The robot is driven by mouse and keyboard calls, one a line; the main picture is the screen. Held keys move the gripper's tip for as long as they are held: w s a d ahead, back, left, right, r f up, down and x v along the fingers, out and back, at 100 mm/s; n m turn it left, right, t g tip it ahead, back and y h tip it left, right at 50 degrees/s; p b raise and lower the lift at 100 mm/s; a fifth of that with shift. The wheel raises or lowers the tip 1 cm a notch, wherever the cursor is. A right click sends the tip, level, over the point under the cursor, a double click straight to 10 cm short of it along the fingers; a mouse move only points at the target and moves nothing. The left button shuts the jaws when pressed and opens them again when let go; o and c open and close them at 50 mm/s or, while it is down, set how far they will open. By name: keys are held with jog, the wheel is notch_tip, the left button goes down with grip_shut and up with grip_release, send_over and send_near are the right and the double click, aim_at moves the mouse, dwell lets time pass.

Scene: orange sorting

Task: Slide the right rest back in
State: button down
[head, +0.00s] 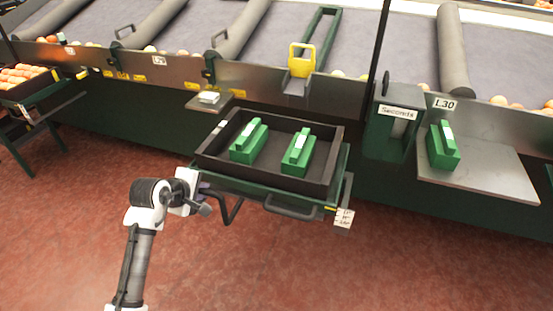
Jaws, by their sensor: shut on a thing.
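A green rest (349,165) sticks out from the front of the bench, under a black tray (276,181). Two dark bar handles show at its front: a left one (231,214) and a middle one (291,212). My gripper (204,207) is at the front left corner of the rest, low beside the left handle. It is shut on what looks like the dark bar there. The fingertips are small and partly hidden, so the exact contact is unclear. I cannot tell from this view which part is the right rest.
Two green blocks (248,142) (298,150) stand in the tray. A paper tag (344,218) hangs at the front right corner. A grey shelf (490,178) with another green block (443,146) lies to the right. The red floor in front is clear.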

aim_at(218, 168)
jog(key=shift+w+d+r+p, duration=0.1)
jog(key=shift+w+d+p, duration=0.5)
jog(key=shift+w, duration=0.85)
jog(key=shift+w+d+f+p, duration=0.1)
jog(key=shift+w+d+p, duration=0.35)
jog(key=shift+w+p, duration=0.7)
jog(key=shift+w+d+r+p, duration=0.1)
jog(key=shift+w+d+p, duration=0.35)
jog(key=shift+w, duration=1.3)
jog(key=c, duration=1)
grip_release()
notch_tip(218, 168, up, 7)
jog(key=p, duration=0.7)
